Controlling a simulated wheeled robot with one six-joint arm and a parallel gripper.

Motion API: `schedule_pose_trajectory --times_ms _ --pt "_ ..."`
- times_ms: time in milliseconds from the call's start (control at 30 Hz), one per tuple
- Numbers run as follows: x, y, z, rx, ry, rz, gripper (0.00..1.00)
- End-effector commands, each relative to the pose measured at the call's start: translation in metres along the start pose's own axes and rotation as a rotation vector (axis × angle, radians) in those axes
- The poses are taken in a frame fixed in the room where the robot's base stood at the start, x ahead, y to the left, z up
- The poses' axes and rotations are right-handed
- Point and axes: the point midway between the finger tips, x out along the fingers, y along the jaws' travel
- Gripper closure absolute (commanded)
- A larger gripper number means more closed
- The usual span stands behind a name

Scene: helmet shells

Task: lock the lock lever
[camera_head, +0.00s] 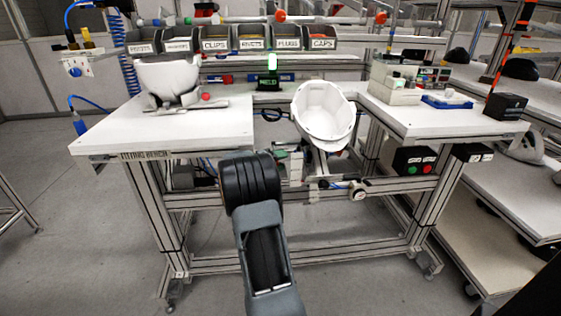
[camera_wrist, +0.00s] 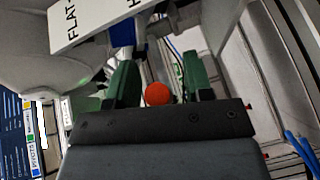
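In the wrist view, a round orange-red knob (camera_wrist: 157,94) shows between the two green fingers of my gripper (camera_wrist: 160,82). It looks like the end of the lock lever, but the rest of the lever is hidden. The fingers are apart, with a visible gap on each side of the knob. I cannot tell how deep the knob lies between them. In the head view my arm reaches to the bench's front middle and mostly hides the gripper. A white helmet shell (camera_head: 324,112) sits tilted, hollow side showing, right of my arm.
The white workbench (camera_head: 420,117) has a cut-out at its front middle. Another white shell (camera_head: 168,76) rests on a stand at left, with a red knob (camera_head: 207,97) beside it. Labelled bins (camera_head: 250,43) line the back. A white lettered plate (camera_wrist: 95,20) hangs close above the fingers.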

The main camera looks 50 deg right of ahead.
Motion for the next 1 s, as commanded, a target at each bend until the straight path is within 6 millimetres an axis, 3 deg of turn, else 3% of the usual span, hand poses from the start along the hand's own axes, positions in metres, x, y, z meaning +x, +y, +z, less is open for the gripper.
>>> schedule_pose_trajectory --times_ms 233,367,800,1000 --pt "-0.001 0.0 0.0 0.001 0.0 0.0 0.53" --pt "-0.013 0.001 -0.001 0.0 0.001 -0.001 0.53" --pt "-0.099 0.001 -0.001 0.001 0.003 0.0 0.53" --pt "-0.125 0.0 0.0 0.0 0.001 -0.001 0.53"
